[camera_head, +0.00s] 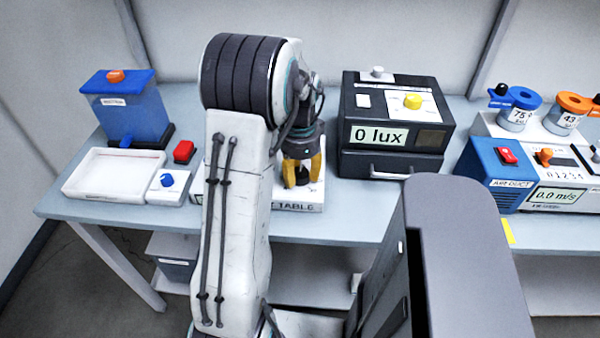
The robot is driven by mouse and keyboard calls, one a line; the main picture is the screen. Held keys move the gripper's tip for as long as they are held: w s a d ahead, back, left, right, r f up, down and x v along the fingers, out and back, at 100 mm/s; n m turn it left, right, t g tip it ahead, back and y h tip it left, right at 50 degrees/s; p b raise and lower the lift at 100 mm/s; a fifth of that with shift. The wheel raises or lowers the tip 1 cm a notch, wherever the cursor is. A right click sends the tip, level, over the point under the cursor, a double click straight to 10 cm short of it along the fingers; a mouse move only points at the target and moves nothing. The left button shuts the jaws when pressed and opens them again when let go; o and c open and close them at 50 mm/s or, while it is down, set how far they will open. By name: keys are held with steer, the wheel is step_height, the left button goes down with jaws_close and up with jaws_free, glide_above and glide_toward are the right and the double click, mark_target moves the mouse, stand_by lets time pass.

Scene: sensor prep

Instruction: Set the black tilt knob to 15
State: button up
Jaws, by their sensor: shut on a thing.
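The black tilt knob (301,177) sits on a low white unit whose front label shows the letters "TABLE" (296,207). My gripper (302,175), with yellow fingers pointing down, is shut on the black knob, one finger on each side of it. The knob's pointer and any scale marks around it are too small and too covered to read. My arm hides the left part of the white unit.
At left are a blue tank (128,112), a white tray (82,188), a red button (184,151) and a blue knob (167,180). A blue duct (484,178) stands at right.

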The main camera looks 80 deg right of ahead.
mark_target(300, 173)
steer(key=shift+a+f, duration=0.1)
steer(key=shift+a, duration=0.05)
steer(key=o, duration=1.2)
steer(key=shift+o, duration=0.2)
step_height(300, 173, up, 12)
stand_by(0.7)
